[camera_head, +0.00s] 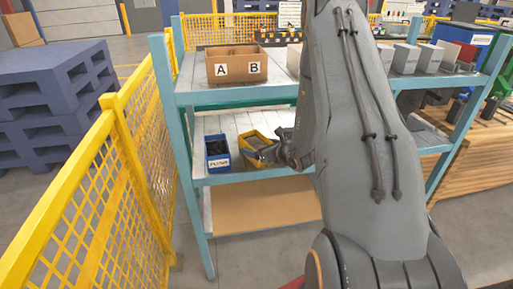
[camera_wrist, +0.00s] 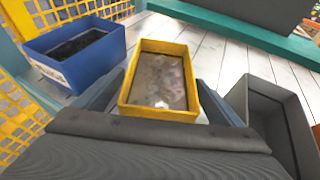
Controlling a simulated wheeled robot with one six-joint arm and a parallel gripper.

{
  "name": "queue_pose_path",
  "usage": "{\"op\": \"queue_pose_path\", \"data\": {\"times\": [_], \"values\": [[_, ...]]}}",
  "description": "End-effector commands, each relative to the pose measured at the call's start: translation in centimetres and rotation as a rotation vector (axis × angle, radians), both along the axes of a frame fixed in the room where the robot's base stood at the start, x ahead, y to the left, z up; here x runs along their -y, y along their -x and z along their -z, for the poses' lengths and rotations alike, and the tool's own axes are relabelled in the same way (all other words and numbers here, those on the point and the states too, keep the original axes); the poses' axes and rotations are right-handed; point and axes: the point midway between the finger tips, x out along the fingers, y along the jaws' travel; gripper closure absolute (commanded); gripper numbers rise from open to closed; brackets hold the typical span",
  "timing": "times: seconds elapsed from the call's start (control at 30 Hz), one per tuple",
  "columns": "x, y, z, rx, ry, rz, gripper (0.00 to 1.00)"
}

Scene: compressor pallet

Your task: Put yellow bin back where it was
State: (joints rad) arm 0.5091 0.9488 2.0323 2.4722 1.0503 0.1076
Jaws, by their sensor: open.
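The yellow bin (camera_head: 258,141) stands on the middle shelf of the teal rack, to the right of a blue bin (camera_head: 217,151). In the wrist view the yellow bin (camera_wrist: 161,80) is upright, with a grey, shiny patch inside. My gripper (camera_head: 287,150) is at the right front of the bin in the head view. In the wrist view my open gripper (camera_wrist: 160,100) has one finger on each side of the yellow bin's near part. I cannot tell whether either finger touches it.
The blue bin (camera_wrist: 75,52) has a white label and dark contents. A dark grey bin (camera_wrist: 275,120) stands close on the right. A cardboard box marked A and B (camera_head: 236,65) sits on the upper shelf. A yellow mesh fence (camera_head: 100,190) borders the rack's left side.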

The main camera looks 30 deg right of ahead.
Motion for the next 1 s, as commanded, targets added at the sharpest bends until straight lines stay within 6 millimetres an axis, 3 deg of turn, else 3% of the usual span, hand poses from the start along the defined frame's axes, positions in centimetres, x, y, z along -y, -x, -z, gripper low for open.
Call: {"op": "queue_pose_path", "data": {"times": [0.2,0.43,0.63,1.0], "values": [[0.6,4.3,-1.7,0.0,0.0,0.003,0.1],[0.9,7.6,-3.1,0.0,0.0,0.002,0.1],[0.9,8.8,-3.6,0.0,0.0,0.0,0.1],[1.0,8.8,-3.7,-0.001,0.0,0.0,0.1]]}}
